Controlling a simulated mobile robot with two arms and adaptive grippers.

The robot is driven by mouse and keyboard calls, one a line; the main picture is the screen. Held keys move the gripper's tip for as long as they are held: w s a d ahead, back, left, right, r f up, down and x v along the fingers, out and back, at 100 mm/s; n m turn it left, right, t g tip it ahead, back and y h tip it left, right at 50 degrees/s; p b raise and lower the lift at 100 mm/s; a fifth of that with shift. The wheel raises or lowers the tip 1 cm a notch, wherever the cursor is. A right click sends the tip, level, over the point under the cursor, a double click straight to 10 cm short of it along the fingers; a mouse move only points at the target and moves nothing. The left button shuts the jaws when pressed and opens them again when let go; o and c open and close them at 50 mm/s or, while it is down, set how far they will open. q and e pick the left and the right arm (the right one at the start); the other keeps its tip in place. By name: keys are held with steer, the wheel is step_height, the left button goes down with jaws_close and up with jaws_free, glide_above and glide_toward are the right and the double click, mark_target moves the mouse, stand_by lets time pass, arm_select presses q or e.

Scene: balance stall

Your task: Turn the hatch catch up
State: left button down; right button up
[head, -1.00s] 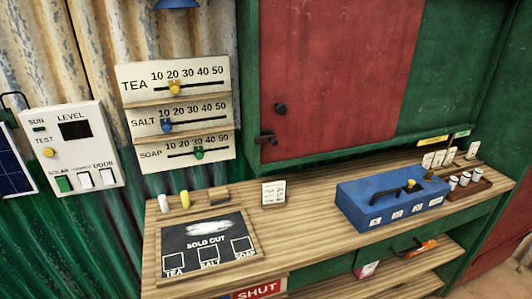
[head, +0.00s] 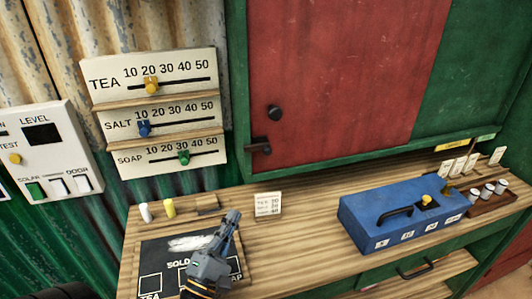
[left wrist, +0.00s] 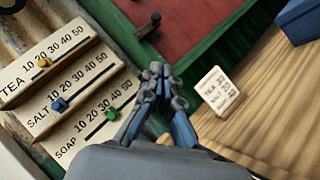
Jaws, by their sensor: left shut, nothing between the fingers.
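The red hatch (head: 345,70) is set in a green frame and looks closed. Its small black catch (head: 260,144) is at the hatch's lower left corner and lies roughly level. The catch also shows as a dark piece in the left wrist view (left wrist: 149,25). A black round knob (head: 274,112) is above it on the hatch. My left gripper (head: 232,216) is shut and empty, over the chalkboard, below and left of the catch and apart from it. Its closed fingertips (left wrist: 157,70) point towards the catch in the left wrist view. My right gripper is not in view.
Price sliders (head: 150,110) hang on the wall left of the hatch. A small price card (head: 267,205) stands on the counter (head: 310,235) below the catch. A blue cash box (head: 400,215) stands to the right. The sold-out chalkboard (head: 165,250) lies at left.

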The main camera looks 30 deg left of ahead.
arm_select(q)
steer(key=w+a+n+y, duration=0.1)
steer(key=p, duration=0.4)
glide_toward(261, 149)
steer(key=w+a, duration=0.2)
steer(key=shift+w+d+r+p, duration=0.3)
steer(key=shift+w+r+p, duration=0.15)
steer(key=shift+w+p, duration=0.1)
steer(key=shift+w+d+r+p, duration=0.3)
steer(key=shift+w+r+p, duration=0.15)
steer(key=shift+w, duration=0.15)
steer(key=shift+w+d+r, duration=0.15)
steer(key=shift+w+d, duration=0.1)
steer(key=shift+d, duration=0.05)
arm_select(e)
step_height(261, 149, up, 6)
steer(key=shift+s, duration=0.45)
